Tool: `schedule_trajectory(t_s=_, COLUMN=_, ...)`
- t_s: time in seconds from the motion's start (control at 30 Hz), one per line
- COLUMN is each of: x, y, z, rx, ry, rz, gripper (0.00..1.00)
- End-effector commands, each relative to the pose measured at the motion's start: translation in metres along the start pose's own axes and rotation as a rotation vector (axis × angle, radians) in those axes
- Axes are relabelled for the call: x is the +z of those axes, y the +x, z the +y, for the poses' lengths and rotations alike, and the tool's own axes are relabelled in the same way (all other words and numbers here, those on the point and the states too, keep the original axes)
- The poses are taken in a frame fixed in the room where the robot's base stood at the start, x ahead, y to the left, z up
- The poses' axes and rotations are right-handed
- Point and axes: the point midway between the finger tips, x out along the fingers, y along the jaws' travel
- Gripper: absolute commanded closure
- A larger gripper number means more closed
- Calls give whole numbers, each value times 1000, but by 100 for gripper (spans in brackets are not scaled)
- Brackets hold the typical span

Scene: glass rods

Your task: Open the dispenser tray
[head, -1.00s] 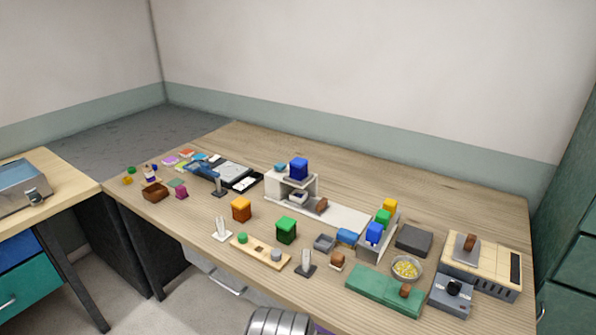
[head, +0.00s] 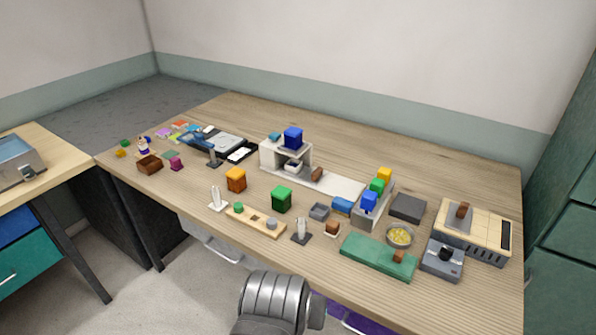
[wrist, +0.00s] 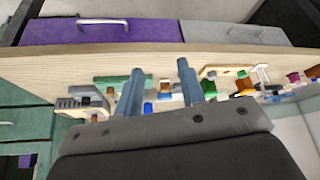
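A white housing (head: 270,157) stands toward the back middle of the desk in the head view, with a blue cube (head: 293,138) on top. It looks like the dispenser, but I cannot be sure. A small grey and white tray (head: 293,166) shows in its opening; how far out it sits is unclear. A brown block (head: 316,174) is beside it, on a long white strip (head: 345,187). In the wrist view my gripper (wrist: 160,66) has its two grey-blue fingers apart, with nothing seen held between them. The gripper's fingers are not visible in the head view.
Several small items crowd the desk (head: 240,112): a green cube (head: 281,199), an orange cube (head: 236,180), a teal board (head: 375,258), a bowl of yellow bits (head: 399,236). The wrist view shows a purple drawer (wrist: 140,32) and a grey drawer (wrist: 215,33).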

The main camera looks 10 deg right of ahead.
Motion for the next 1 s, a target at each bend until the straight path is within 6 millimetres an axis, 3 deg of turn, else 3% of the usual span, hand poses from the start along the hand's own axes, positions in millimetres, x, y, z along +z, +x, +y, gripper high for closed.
schedule_trajectory(t_s=0.03, x=0, y=0, z=0, rx=0, ry=0, rz=0, gripper=56)
schedule_trajectory(t_s=0.2, x=-15, y=-5, z=-2, rx=-12, ry=54, rz=-15, gripper=27)
schedule_trajectory(t_s=0.37, x=-59, y=-15, z=-6, rx=-43, ry=213, rz=-55, gripper=27)
schedule_trajectory(t_s=0.63, x=-151, y=-18, z=-10, rx=-106, ry=538, rz=-143, gripper=27)
schedule_trajectory(t_s=1.0, x=-275, y=15, z=-5, rx=-180, ry=970, rz=-283, gripper=27)
